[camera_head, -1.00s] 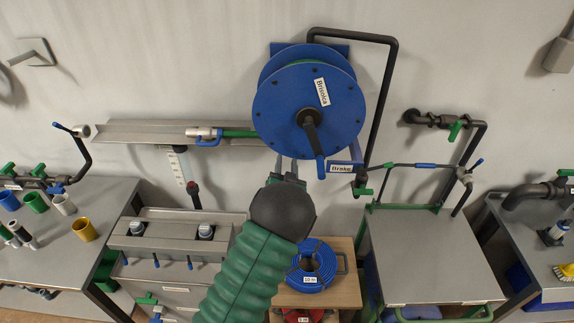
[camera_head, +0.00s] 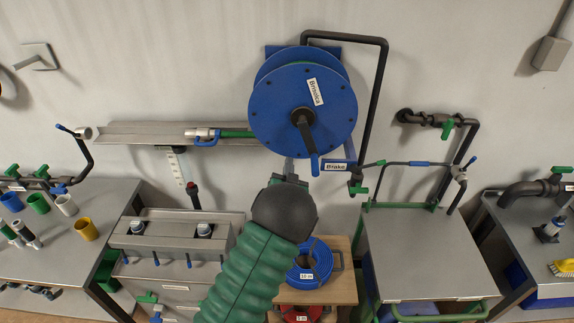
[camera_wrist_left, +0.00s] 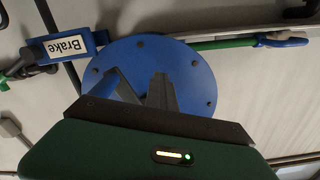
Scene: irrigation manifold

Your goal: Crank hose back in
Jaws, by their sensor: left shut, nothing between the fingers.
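The blue hose reel (camera_head: 270,105) is on the wall, with its disc facing me. Its dark crank arm (camera_head: 304,127) runs from the hub down to a blue handle (camera_head: 314,164). The green hose (camera_head: 238,134) runs left from the reel to a blue end fitting (camera_head: 208,137). My left gripper (camera_head: 290,162) is shut and empty, in front of the reel's lower edge, left of the handle and apart from it. In the left wrist view, its fingers (camera_wrist_left: 142,90) lie across the disc (camera_wrist_left: 182,75). My right gripper is out of view.
A blue "Brake" plate (camera_head: 338,166) sits right of the handle, near a dark pipe (camera_head: 374,105). A coiled blue hose (camera_head: 325,260) lies on a wooden stand below. A metal bench (camera_head: 425,250) is at right.

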